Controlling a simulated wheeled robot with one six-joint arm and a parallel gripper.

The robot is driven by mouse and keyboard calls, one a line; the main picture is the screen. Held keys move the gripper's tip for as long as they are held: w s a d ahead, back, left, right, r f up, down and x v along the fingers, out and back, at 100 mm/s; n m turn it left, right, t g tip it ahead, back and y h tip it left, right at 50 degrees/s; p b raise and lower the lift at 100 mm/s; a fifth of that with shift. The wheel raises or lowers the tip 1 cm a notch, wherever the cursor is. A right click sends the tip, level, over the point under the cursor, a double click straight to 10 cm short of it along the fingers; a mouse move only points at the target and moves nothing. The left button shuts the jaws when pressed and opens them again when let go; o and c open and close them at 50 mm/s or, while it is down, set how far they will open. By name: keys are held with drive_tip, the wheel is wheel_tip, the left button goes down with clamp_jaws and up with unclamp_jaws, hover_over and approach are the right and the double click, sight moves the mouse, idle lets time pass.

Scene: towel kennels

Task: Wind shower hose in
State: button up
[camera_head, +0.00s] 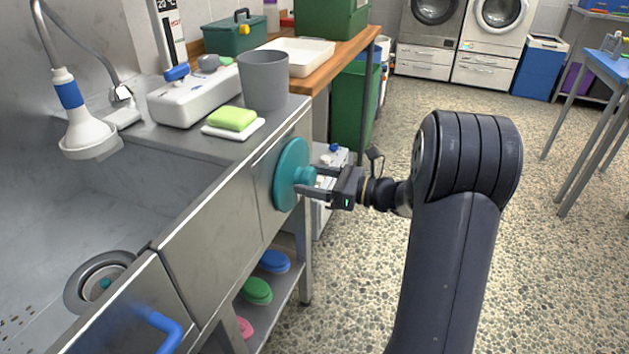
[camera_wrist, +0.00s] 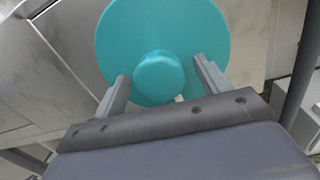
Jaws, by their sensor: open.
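The wrist view shows the knob (camera_wrist: 158,77) between the two spread fingers, with gaps on both sides. The fingers do not appear closed on it. The grey shower hose (camera_head: 56,40) arches at the upper left to a white shower head (camera_head: 88,135) with a blue collar, hanging over the basin.
The sink rim holds a white device (camera_head: 195,98), a grey cup (camera_head: 263,80) and a green sponge (camera_head: 232,118). A blue handle (camera_head: 160,325) sticks out at lower left. Lids, including a green one (camera_head: 257,290), lie on the shelf below. The pebbled floor (camera_head: 560,270) at right is clear.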

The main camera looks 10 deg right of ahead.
drive_tip(key=shift+c, duration=0.4)
drive_tip(key=c, duration=1.3)
drive_tip(key=shift+p, duration=0.5)
